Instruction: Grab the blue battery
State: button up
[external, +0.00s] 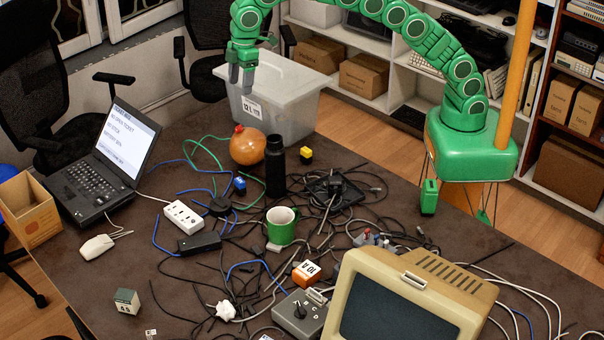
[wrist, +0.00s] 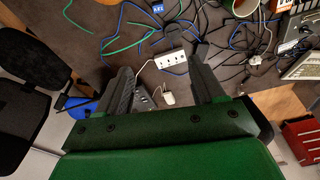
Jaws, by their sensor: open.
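The blue battery (external: 239,184) is a small blue block standing among the cables on the dark table, left of the black bottle. My gripper (external: 241,82) is raised well above the table at the back, in front of the grey plastic bin. In the wrist view my gripper (wrist: 163,68) has its two fingers spread apart with nothing between them. The battery lies beyond the fingertips, apart from them.
An orange round flask (external: 248,146), a black bottle (external: 275,166) and a yellow-and-black block (external: 306,155) stand near the battery. A white power strip (external: 185,217), a green mug (external: 281,226) and tangled cables lie in front. The grey bin (external: 285,100) stands behind.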

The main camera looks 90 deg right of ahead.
jog(key=shift+w+f, duration=0.5)
send_over(240, 180)
jog(key=s, duration=0.1)
jog(key=f, duration=2.8)
jog(key=shift+s+d+f, duration=0.1)
jog(key=shift+d+f, duration=0.15)
jog(key=shift+d, duration=0.1)
jog(key=shift+w+a+f, duration=0.15)
jog(key=shift+w+f, duration=0.1)
jog(key=shift+f, duration=1)
jog(key=shift+w+a+f, duration=0.1)
jog(key=shift+w+f, duration=0.15)
jog(key=shift+f, duration=0.95)
jog(key=shift+w+a+f, duration=0.15)
jog(key=shift+w+f, duration=0.1)
jog(key=shift+f, duration=1)
jog(key=c, duration=1.1)
